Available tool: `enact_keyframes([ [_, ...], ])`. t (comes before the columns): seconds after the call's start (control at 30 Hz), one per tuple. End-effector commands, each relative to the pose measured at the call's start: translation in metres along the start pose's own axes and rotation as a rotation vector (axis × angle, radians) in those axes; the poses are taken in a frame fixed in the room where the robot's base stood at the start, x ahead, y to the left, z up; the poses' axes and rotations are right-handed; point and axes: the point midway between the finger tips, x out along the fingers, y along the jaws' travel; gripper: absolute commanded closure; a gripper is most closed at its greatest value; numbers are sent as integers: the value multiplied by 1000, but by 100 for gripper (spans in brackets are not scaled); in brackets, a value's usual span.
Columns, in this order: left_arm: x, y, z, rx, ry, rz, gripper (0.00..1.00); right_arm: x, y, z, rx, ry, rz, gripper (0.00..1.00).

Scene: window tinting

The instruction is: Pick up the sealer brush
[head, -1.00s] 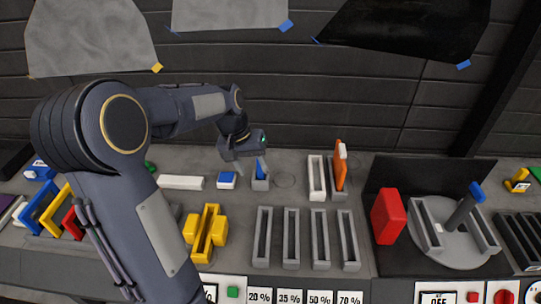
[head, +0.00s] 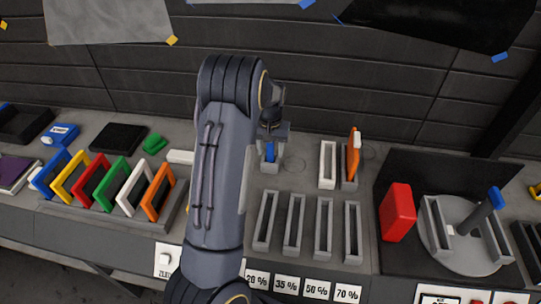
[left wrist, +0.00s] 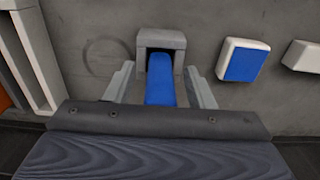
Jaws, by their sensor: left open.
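The sealer brush appears to be the blue-handled piece (head: 269,152) standing in a small grey holder (head: 268,166) left of centre in the head view. In the left wrist view its blue handle (left wrist: 160,82) leans out of the grey holder (left wrist: 161,39) toward the camera. My left gripper (head: 270,140) is right at it, pointing down. In the left wrist view the open fingers (left wrist: 159,84) lie on either side of the blue handle, with a gap visible on both sides. The brush's lower end is hidden in the holder. My right gripper is not in view.
A blue-and-white block (left wrist: 242,60) lies beside the holder. A white slotted holder (head: 327,166) and an orange tool (head: 353,155) stand to the right. Several grey slots (head: 294,224) sit in front. A red block (head: 396,212) stands by a round turntable (head: 462,262).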

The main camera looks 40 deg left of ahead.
Motion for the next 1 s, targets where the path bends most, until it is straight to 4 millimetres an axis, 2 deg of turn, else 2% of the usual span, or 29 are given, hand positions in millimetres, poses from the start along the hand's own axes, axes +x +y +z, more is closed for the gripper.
enact_keyframes([
  [0.03, 10, 0, 0, 0, 0, 0, 51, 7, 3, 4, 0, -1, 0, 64],
  [0.27, 8, 0, 0, 0, 1, 1, 51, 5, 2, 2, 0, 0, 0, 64],
  [0.63, 7, 0, 0, 1, 1, 1, 99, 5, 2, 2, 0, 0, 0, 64],
  [0.87, 6, 0, 0, 1, 2, 1, 100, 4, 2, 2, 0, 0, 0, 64],
  [1.0, -12, 1, 0, 1, 3, 2, 100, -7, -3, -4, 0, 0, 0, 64],
])
